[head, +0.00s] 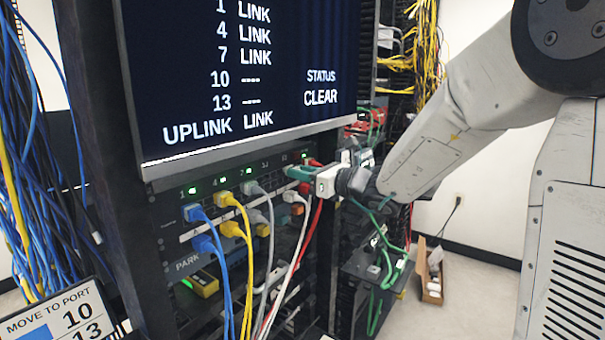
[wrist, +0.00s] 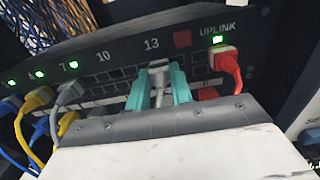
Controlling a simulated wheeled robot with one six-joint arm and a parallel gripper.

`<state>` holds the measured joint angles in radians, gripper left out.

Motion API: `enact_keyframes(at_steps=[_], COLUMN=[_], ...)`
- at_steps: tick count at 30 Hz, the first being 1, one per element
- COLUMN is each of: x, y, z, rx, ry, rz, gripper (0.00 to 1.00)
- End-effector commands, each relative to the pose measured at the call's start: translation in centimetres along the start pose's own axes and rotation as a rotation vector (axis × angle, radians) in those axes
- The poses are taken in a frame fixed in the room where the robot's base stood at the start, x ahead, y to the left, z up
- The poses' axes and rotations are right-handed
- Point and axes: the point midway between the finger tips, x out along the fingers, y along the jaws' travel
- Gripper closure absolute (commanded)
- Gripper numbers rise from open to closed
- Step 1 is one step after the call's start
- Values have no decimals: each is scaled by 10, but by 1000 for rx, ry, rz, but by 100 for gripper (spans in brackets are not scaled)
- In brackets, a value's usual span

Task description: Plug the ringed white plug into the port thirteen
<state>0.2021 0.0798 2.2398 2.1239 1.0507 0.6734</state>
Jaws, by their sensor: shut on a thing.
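My gripper (wrist: 159,88), with teal fingers, is shut on a pale plug (wrist: 158,72) in the wrist view. The plug points at the switch panel just below the label of port thirteen (wrist: 152,43). I cannot tell whether its tip is inside the port, and no ring on it can be made out. In the head view my gripper (head: 299,174) is at the right part of the panel and largely hides the plug. A white cable (head: 291,262) hangs below it. The screen (head: 240,75) shows dashes beside 10 and 13, LINK beside the others, and status CLEAR.
A red plug (wrist: 226,62) sits in the uplink port close right of my gripper. Blue (head: 194,213), yellow (head: 227,199) and grey plugs fill ports to the left, with more in the PARK row below. Their cables hang in front. Port 10 looks empty.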

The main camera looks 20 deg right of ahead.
Motion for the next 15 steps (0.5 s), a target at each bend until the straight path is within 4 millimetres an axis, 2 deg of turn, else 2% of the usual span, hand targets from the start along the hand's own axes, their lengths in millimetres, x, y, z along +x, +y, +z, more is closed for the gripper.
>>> enact_keyframes(at_steps=[15], x=[5], y=[0], z=[0], rx=[0], ry=[1], rz=[0], gripper=[100])
